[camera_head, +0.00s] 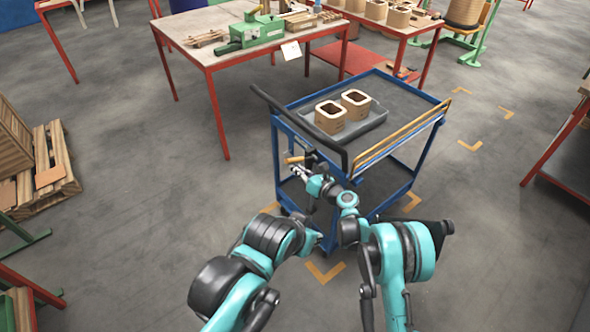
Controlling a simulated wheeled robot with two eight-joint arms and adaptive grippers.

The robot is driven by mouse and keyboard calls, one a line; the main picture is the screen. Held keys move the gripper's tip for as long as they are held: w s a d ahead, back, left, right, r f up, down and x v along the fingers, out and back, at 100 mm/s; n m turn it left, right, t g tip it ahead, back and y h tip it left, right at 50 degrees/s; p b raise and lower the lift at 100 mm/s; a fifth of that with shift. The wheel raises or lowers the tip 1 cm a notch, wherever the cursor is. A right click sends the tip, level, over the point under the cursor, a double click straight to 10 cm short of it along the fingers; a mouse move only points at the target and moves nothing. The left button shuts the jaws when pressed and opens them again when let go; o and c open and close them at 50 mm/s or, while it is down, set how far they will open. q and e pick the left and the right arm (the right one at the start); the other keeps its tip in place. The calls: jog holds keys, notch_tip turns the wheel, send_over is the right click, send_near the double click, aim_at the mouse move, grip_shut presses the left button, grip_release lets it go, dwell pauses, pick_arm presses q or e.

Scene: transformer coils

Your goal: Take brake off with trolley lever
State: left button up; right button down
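The blue trolley (283,127) stands in the middle, with a black push handle (300,128) along its near left end. A short lever with a tan grip (293,160) sticks out to the left below that handle. My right gripper (299,171) is just under the lever grip, very close to it. It is too small to tell whether its fingers touch the grip or how far apart they are. My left arm is at the lower middle, left of my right arm, and I cannot make out its gripper.
Two tan coils (330,117) sit in a grey tray (371,122) on the trolley's top. A red-legged table (215,55) stands behind left, and another bench (420,25) behind right. Pallets (50,175) lie at far left. Floor left of the trolley is clear.

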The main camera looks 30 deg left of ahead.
jog(key=shift+w+d+r, duration=0.1)
jog(key=shift+w+r, duration=0.1)
jog(key=shift+r, duration=0.35)
jog(key=shift+w+d+r, duration=0.1)
jog(key=shift+w+r, duration=0.1)
jog(key=shift+r, duration=0.35)
pick_arm(q)
jog(key=shift+r+p, duration=0.4)
jog(key=shift+r, duration=0.05)
pick_arm(e)
jog(key=shift+w+d+r, duration=0.2)
jog(key=shift+w+r, duration=0.45)
jog(key=shift+r, duration=0.35)
